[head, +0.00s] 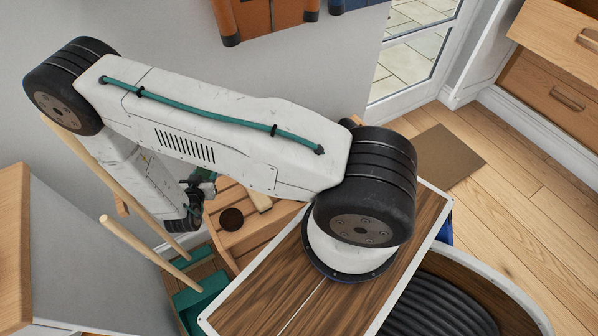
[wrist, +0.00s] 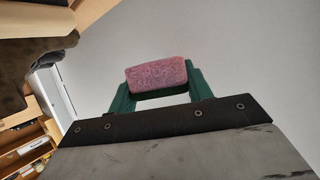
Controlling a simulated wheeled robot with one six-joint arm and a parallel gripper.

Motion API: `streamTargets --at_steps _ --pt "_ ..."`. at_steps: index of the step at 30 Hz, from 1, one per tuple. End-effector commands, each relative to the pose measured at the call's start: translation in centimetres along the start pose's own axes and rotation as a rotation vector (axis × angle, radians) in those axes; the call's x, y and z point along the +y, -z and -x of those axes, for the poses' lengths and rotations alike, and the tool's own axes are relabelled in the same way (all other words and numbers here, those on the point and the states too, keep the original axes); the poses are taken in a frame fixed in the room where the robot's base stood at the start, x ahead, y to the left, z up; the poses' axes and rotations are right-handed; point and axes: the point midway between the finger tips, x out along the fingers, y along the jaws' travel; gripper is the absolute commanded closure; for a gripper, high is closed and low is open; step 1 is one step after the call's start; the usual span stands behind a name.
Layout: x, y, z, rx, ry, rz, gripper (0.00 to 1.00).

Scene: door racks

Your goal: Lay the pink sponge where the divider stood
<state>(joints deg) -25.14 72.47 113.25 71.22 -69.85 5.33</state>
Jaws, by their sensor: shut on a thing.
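The pink sponge (wrist: 157,73) shows in the wrist view, a rough block held between the two green fingers of my gripper (wrist: 159,84). My gripper is shut on it, and the sponge's darker underside faces the gripper's body. In the head view my gripper (head: 199,190) is mostly hidden behind my own arm, and I cannot make out the sponge there. It is above or beside the slatted wooden bench (head: 226,250); I cannot tell how high. I cannot identify the divider or its former place in either view.
A dark round object (head: 231,219) lies on the bench. A doormat (head: 448,157) lies near the glazed door (head: 419,40). Wooden floor at right is open.

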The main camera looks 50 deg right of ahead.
Motion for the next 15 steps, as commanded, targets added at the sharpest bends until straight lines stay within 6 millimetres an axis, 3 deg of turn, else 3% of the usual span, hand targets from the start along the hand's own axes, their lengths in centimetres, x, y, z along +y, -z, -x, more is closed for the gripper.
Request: streamTargets --at_steps 6,15 --pt "1.6 -1.6 0.3 -0.011 -0.197 -0.089 0.71" --pt "2.2 -2.5 0.0 -0.013 -0.241 -0.105 0.71"
